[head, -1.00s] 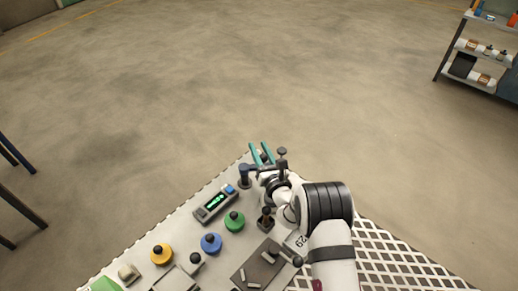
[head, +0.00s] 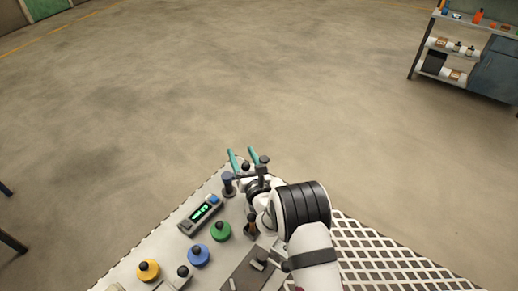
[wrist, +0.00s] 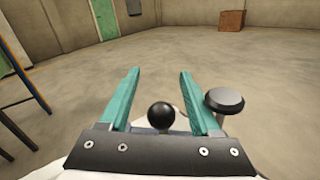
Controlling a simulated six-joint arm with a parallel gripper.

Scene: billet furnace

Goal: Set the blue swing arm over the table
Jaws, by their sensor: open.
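The blue swing arm (head: 228,185) shows in the head view as a dark blue post at the far-left edge of the table (head: 165,240). A dark bar seems to run right from it towards my wrist, which hides part of it. My gripper (head: 242,151) has two teal fingers, apart, pointing away past the table's far corner. In the wrist view, a black ball knob (wrist: 161,115) stands between the open fingers (wrist: 158,75), with space on both sides. A bluish piece under the knob is mostly hidden by the gripper body.
A black disc-topped post (wrist: 224,100) stands just right of the right finger. A display box (head: 201,214) and green (head: 221,231), blue (head: 199,255) and yellow (head: 148,269) knobs sit on the table. Perforated grating (head: 370,255) lies right. Open floor lies beyond.

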